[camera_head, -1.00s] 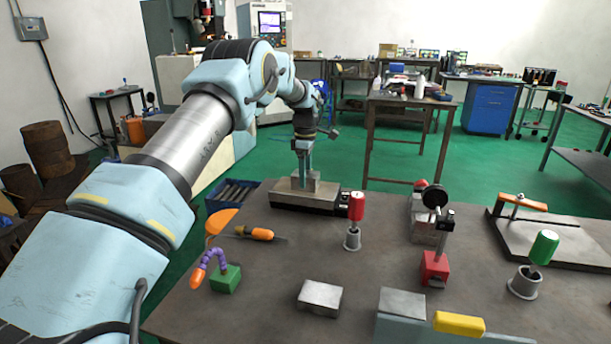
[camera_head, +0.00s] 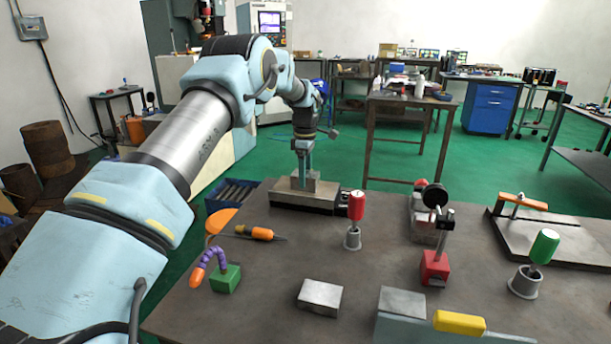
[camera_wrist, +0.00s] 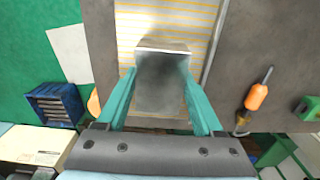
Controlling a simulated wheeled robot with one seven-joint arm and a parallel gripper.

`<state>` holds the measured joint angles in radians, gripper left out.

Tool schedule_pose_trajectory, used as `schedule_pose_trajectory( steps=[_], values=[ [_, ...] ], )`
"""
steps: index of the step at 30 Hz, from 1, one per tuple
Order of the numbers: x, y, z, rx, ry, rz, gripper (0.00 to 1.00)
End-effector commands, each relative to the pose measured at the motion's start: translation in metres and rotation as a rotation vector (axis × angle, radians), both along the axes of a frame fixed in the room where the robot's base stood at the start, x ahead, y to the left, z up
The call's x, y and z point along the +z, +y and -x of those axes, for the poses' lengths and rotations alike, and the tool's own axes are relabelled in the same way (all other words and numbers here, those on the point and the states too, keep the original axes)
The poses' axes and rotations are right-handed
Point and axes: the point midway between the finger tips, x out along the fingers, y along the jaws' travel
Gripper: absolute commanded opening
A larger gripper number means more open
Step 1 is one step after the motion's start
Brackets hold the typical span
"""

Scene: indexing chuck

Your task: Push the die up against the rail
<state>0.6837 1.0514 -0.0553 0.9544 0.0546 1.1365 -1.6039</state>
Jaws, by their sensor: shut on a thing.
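The die, a grey steel block (camera_wrist: 160,84), sits between the two teal fingers of my gripper (camera_wrist: 163,90) in the wrist view. My gripper is shut on it, one finger along each side. The die is over a pale plate with yellow stripes (camera_wrist: 165,20). A thin grey strip (camera_wrist: 214,45), seemingly the rail, runs along the plate's right edge, a little apart from the die's far end. In the head view my gripper (camera_head: 303,172) points down at the low dark base (camera_head: 290,200) at the table's back edge; the die and rail are hard to separate there.
A red-handled tool in a cup (camera_head: 355,215) stands right of the base. An orange-handled screwdriver (camera_head: 262,234) and a green block with a bent purple hose (camera_head: 225,278) lie in front. A steel block (camera_head: 320,297) is nearer. The table between them is clear.

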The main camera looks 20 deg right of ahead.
Motion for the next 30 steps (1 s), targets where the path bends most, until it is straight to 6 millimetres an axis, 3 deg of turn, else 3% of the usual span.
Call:
schedule_pose_trajectory(
  steps=[30],
  values=[
    [0.0, 0.018, 0.022, 0.0, -0.001, 0.001, 0.0]
  ],
)
